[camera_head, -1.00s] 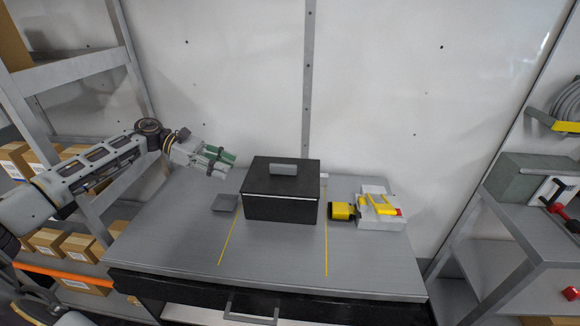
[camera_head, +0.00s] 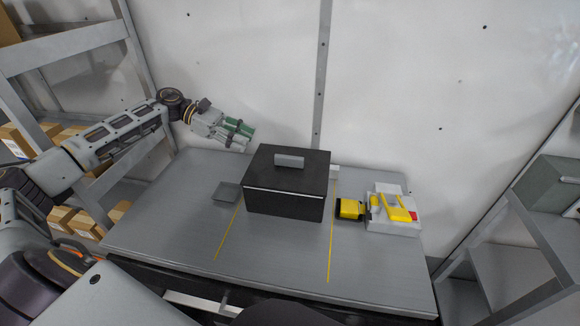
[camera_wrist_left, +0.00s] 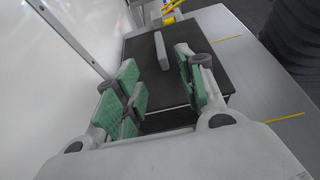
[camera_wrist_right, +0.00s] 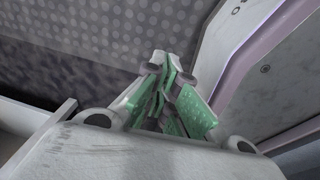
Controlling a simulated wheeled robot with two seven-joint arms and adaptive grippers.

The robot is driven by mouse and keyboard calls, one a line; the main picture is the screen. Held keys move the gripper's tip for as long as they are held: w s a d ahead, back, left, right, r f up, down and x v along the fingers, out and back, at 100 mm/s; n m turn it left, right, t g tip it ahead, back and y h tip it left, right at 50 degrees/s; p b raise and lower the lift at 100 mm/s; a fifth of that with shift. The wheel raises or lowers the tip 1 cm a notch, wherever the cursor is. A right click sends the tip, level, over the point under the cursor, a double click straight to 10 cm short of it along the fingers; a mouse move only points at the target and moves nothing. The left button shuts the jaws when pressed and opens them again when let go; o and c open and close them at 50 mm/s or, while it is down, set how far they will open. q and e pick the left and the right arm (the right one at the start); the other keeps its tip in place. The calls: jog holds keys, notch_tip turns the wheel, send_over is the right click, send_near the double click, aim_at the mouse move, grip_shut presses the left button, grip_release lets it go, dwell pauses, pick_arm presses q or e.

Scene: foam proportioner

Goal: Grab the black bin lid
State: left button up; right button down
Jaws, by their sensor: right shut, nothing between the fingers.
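The black bin (camera_head: 283,204) stands on the grey table between two yellow lines. Its black lid (camera_head: 314,165) is on top, with a grey bar handle (camera_head: 290,160). My left gripper (camera_head: 240,138) is behind and left of the bin, above the table, apart from the lid. In the left wrist view its green-padded fingers (camera_wrist_left: 158,90) are spread and empty. The lid (camera_wrist_left: 210,72) and handle (camera_wrist_left: 161,50) show beyond them, partly hidden by the fingers. My right gripper (camera_wrist_right: 168,98) is shut and empty in the right wrist view, away from the lid.
A small grey plate (camera_head: 226,192) lies left of the bin. A yellow tool (camera_head: 350,209) and a white and yellow device (camera_head: 393,210) are to its right. Shelves with boxes (camera_head: 62,218) stand at left, another shelf (camera_head: 495,262) at right. The table front (camera_head: 270,260) is clear.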

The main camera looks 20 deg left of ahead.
pick_arm(q)
jog(key=p, duration=0.1)
send_near(284, 156)
jog(key=x, duration=0.3)
jog(key=shift+w+d+f, duration=0.1)
jog(key=shift+d, duration=0.25)
jog(key=shift+w+d+f, duration=0.15)
jog(key=shift+d+f, duration=0.15)
jog(key=shift+d, duration=0.25)
pick_arm(e)
jog(key=shift+s+a+r, duration=0.2)
jog(key=shift+a+r, duration=0.05)
jog(key=shift+a, duration=0.25)
jog(key=shift+s+a+r, duration=0.2)
jog(key=shift+a+r, duration=0.05)
jog(key=shift+a, duration=0.2)
jog(key=shift+s, duration=0.1)
pick_arm(q)
jog(key=shift+p+x, duration=0.85)
jog(key=shift+x, duration=1.1)
jog(key=shift+w+d+f, duration=0.1)
jog(key=shift+d+f, duration=0.1)
jog(key=shift+d, duration=0.45)
pick_arm(e)
jog(key=shift+s+a+r+y, duration=0.3)
jog(key=shift+s+a+r, duration=0.35)
jog(key=shift+a, duration=0.1)
